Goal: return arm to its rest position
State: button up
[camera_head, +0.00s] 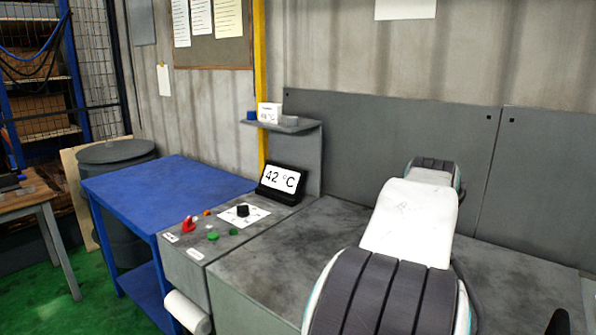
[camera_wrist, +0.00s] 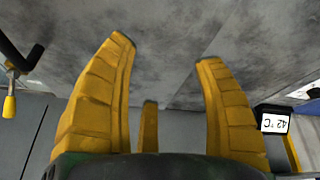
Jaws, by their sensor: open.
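My arm (camera_head: 410,222), white with dark grey bands, reaches from the bottom of the head view over the grey machine top (camera_head: 290,240) towards the grey back panel (camera_head: 345,140). My gripper (camera_wrist: 165,50) shows in the wrist view with its yellow fingers spread apart and nothing between them. Stained grey metal lies beyond the fingertips. In the head view the gripper cannot be made out; the arm hides that area.
Left of the arm are a control panel (camera_head: 190,256) with a red switch (camera_head: 188,224) and a display (camera_head: 281,181) reading 42 °C. A small shelf (camera_head: 290,126) stands above it. A blue table (camera_head: 160,185) is further left. In the wrist view, a black bar (camera_wrist: 14,50) is at left.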

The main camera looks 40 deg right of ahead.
jog(key=w+a+f+n+t+y+p, duration=0.1)
jog(key=w+a+n, duration=0.3)
jog(key=a, duration=0.6)
jog(key=w+a+f+n+t+y+p, duration=0.1)
jog(key=w+a, duration=0.6)
jog(key=a, duration=0.2)
jog(key=s+a+f+n+y, duration=0.1)
jog(key=s+a+f+n, duration=0.1)
jog(key=a, duration=0.6)
jog(key=s+a+f+n+y+p, duration=0.1)
jog(key=s+a+f+n, duration=0.2)
jog(key=a, duration=0.6)
jog(key=shift+n, duration=0.4)
